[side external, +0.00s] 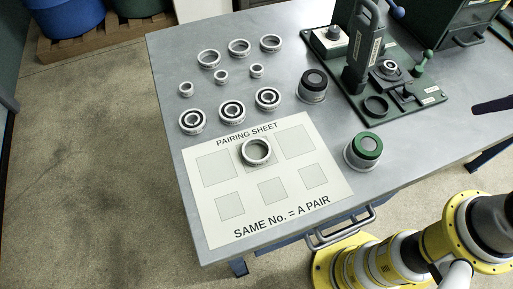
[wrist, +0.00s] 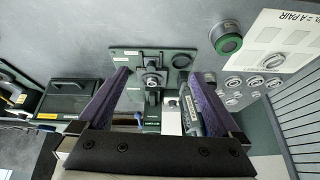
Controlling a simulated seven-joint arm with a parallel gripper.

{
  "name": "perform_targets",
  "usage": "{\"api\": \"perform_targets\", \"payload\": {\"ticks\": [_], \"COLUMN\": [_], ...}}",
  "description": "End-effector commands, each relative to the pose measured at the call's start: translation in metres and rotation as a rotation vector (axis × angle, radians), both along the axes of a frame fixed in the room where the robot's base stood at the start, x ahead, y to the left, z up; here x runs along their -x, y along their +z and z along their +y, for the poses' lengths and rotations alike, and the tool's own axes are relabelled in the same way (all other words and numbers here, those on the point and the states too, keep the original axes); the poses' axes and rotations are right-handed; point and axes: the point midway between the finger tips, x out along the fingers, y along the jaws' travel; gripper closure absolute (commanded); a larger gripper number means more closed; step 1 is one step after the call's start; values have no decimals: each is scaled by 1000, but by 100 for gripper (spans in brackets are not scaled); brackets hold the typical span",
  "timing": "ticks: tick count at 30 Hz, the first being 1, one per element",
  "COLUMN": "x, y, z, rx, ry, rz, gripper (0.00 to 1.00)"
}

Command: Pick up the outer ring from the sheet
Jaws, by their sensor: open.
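The outer ring (side external: 256,151) is a pale metal ring lying flat on the white pairing sheet (side external: 335,183), over its upper middle grey square. In the wrist view the sheet (wrist: 258,33) is at the upper right, with a ring (wrist: 272,61) near its edge. My gripper (wrist: 156,74) is open and empty in the wrist view, its two purple-dark fingers spread wide, pointing toward the green fixture and well away from the sheet. In the side view only a dark tip, seemingly one of my fingers, shows at the right edge.
Several rings and bearings (side external: 232,110) stand in rows behind the sheet. A green-topped round container (side external: 362,151) is right of the sheet, and a dark-topped one (side external: 313,85) behind. A green press fixture (side external: 362,50) with a tall handle stands at the back right.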

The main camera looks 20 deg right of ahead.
Motion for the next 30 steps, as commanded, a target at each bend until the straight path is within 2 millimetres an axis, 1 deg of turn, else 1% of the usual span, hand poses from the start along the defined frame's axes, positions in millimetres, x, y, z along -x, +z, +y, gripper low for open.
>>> {"api": "perform_targets", "payload": {"ticks": [3, 5, 8, 13, 17, 20, 21, 23, 24, 26, 27, 29, 30], "x": [2, 0, -10, -38, -67, -94, -106, -123, -135, -152, -162, -176, -183], "y": [1, 10, 29, 60, 81, 92, 96, 99, 100, 99, 97, 91, 85], "z": [0, 0, 0, 10, 27, 46, 56, 75, 89, 112, 128, 155, 174], "rx": [-84, -145, -256, -433, -547, -616, -639, -667, -680, -690, -691, -686, -675], "ry": [-159, -273, -475, -779, -996, -1154, -1216, -1308, -1367, -1451, -1499, -1561, -1597], "rz": [13, 2, -7, 23, 72, 121, 142, 176, 200, 231, 251, 278, 293], "gripper": [0, 0, 0, 0, 0, 0, 0, 0, 0, 0, 0, 0, 0]}}
